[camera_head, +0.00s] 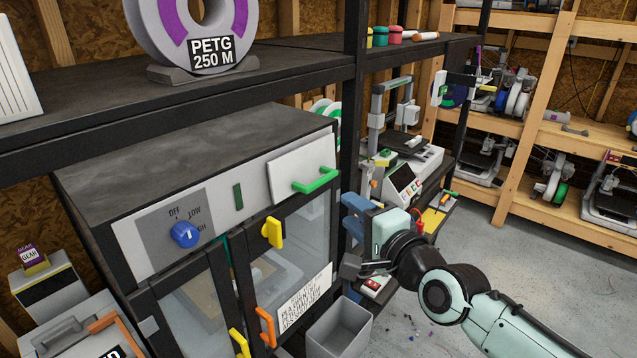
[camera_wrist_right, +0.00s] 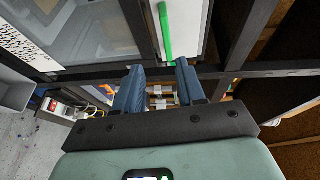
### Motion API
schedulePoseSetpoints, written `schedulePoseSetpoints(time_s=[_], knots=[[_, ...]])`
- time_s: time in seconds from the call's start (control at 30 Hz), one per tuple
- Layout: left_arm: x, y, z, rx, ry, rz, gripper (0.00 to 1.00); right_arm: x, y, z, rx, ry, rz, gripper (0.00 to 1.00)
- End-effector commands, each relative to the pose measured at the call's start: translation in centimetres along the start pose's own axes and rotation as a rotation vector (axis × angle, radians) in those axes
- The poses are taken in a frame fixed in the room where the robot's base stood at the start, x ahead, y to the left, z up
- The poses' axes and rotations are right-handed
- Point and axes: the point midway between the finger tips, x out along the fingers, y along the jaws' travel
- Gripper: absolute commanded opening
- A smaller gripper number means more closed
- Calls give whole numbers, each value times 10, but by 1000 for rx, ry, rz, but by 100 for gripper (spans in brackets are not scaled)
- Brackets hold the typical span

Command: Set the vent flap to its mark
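The vent flap looks to be the white plate (camera_head: 298,170) at the right end of the grey enclosure's front panel, with a green bar handle (camera_head: 316,181) near its lower edge. The plate (camera_wrist_right: 188,28) and its green handle (camera_wrist_right: 165,30) also show at the top of the right wrist view. A small green strip (camera_head: 239,196) is on the panel left of the plate; I cannot tell whether it is the mark. My right gripper (camera_head: 354,215) is right of and below the handle, apart from it. Its blue fingers (camera_wrist_right: 158,66) are spread and empty. My left gripper is out of view.
Left of the plate is a blue knob (camera_head: 185,234). Below are glass doors with yellow latches (camera_head: 272,232) and an orange handle (camera_head: 266,327). A grey bin (camera_head: 339,328) stands in front. A dark shelf post (camera_head: 354,90) rises close to the plate's right side.

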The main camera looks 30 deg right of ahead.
Motion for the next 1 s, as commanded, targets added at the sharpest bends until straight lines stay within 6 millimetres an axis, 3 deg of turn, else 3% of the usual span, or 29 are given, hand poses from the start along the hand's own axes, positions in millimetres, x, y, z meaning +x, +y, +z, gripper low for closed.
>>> schedulePoseSetpoints(time_s=[0.13, 0.27, 0.7, 1.0], knots=[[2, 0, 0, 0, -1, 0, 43, -8, -9, 0, 14, -4, -19, 39], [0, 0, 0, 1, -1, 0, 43, -1, -11, 0, 17, -4, -20, 39], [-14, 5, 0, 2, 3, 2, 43, 85, -12, 1, 16, -5, -18, 39], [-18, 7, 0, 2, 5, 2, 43, 121, -13, 0, 16, -3, -20, 39]])
